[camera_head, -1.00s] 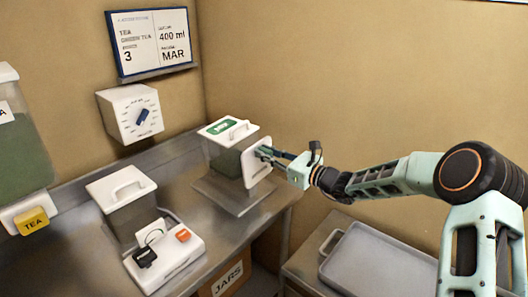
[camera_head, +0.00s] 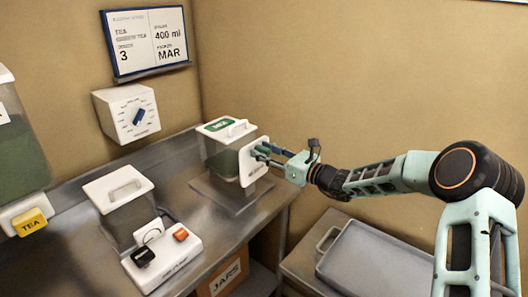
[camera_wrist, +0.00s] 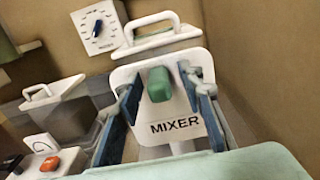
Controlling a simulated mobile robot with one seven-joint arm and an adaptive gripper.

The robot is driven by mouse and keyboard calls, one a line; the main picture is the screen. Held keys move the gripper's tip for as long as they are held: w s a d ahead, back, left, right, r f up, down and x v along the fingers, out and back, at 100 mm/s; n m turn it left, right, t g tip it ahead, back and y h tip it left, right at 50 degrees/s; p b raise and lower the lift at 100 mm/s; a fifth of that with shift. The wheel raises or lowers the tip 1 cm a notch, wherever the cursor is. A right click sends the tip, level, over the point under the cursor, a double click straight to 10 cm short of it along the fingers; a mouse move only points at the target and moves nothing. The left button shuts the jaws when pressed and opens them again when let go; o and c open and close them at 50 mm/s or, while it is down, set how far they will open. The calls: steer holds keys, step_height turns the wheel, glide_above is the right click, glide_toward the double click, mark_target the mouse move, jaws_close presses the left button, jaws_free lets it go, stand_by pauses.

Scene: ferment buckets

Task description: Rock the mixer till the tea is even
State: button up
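The mixer (camera_head: 222,158) is a clear box of green tea with a white handled lid and green label, on a metal base plate on the counter. Its white front panel (camera_head: 254,172) also shows in the wrist view, reading MIXER (camera_wrist: 174,126). A green knob (camera_wrist: 159,84) sticks out of that panel. My gripper (camera_head: 264,154) is at the panel from the right. In the wrist view its blue fingers are spread, one either side of the knob, with gaps. I cannot tell from here whether the tea is even.
A lidded container (camera_head: 120,210) with a switch base (camera_head: 160,258) stands left of the mixer. A dial box (camera_head: 127,113) and a sign (camera_head: 146,42) are on the wall. A tea dispenser (camera_head: 18,150) is far left. A grey tray (camera_head: 375,262) lies lower right.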

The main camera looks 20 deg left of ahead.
steer(key=v, duration=1.2)
stand_by(0.6)
